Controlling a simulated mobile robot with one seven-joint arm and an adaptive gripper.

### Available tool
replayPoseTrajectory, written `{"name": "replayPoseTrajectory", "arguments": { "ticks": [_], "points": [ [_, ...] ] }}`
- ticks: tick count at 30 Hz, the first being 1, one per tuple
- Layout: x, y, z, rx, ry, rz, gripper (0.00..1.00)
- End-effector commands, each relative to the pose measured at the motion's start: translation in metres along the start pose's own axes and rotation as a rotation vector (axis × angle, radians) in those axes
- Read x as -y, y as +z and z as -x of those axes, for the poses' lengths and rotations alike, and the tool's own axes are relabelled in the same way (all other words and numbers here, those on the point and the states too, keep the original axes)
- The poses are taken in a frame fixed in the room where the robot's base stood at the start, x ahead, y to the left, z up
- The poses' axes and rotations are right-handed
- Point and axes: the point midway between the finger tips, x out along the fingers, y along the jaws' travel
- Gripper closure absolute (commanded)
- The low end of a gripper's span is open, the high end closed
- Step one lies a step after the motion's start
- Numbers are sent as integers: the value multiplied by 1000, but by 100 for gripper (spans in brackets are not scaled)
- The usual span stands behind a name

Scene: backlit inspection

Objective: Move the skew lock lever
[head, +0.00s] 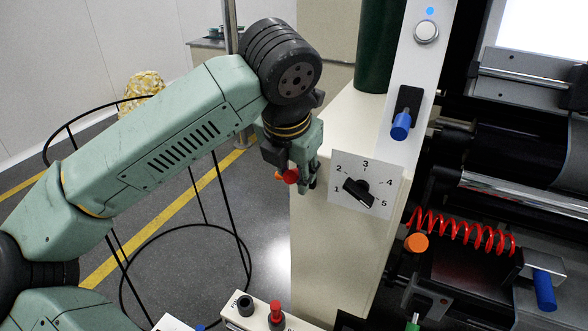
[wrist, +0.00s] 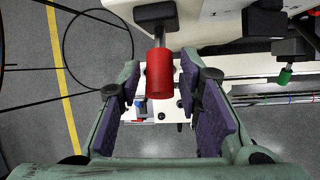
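No readable label marks the skew lock lever, so I cannot tell for sure which control it is. A lever with a red cylindrical knob (wrist: 160,75) on a metal stem and black base is in front of my gripper (wrist: 160,88) in the wrist view. The two purple-padded fingers are open, one on each side of the knob, with gaps visible on both sides. In the head view my gripper (head: 304,182) is at the left side of the cream cabinet, and a red knob (head: 290,176) shows beside its fingers. The knob's base is hidden there.
A dial plate (head: 372,177) numbered 1 to 5 is right of my gripper. A blue-knobbed lever (head: 401,125), an orange knob (head: 416,243) and a red coiled hose (head: 462,230) are farther right. A wire stand (head: 190,235) is on the floor at left.

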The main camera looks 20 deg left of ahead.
Motion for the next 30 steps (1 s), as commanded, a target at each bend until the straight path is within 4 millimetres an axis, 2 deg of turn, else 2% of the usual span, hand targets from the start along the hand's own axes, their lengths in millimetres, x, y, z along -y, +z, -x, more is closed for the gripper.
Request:
{"name": "replayPoseTrajectory", "arguments": {
  "ticks": [2,13,30],
  "points": [
    [0,0,0,0,0,0,75],
    [0,0,0,0,0,0,100],
    [0,-1,-1,3,1,0,100]
  ]
}}
